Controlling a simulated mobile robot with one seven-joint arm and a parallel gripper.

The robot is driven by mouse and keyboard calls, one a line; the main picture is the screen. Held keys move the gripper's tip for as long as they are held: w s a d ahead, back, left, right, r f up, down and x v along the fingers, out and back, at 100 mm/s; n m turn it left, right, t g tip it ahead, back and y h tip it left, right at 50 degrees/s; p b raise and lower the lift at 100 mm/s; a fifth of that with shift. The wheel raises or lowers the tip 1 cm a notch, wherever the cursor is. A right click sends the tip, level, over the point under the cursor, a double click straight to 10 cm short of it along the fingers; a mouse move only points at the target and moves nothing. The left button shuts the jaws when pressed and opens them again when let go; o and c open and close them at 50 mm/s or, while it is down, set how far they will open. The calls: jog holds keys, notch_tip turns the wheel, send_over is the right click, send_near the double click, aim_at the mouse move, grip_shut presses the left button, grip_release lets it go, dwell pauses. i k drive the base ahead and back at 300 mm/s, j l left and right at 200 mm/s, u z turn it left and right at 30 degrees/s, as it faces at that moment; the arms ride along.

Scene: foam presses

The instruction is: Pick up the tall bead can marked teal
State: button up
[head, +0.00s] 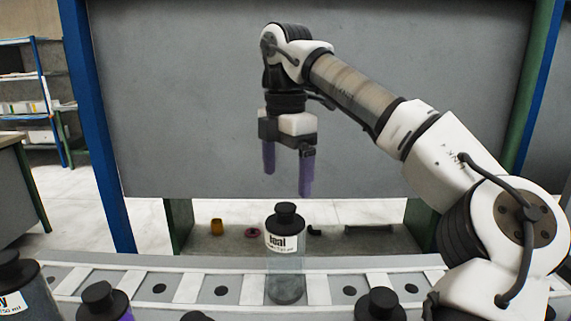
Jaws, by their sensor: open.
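The tall bead can marked teal (285,243) stands upright on the grey slotted rack in the lower middle of the head view. It has a black cap and shoulder, a white label reading "teal" and a clear lower body with a dark base. My gripper (287,183) hangs above the can in the picture, its two purple fingers pointing down. The fingers are apart with nothing between them. They do not touch the can; how far they are from it in depth I cannot tell.
Other black-capped cans stand nearer me: one at the far left (20,285), one beside it (103,300), one right of centre (381,304). The rack (215,290) has empty slots either side of the teal can. A large grey panel (180,100) rises behind.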

aim_at(285, 253)
jog(key=k, duration=0.95)
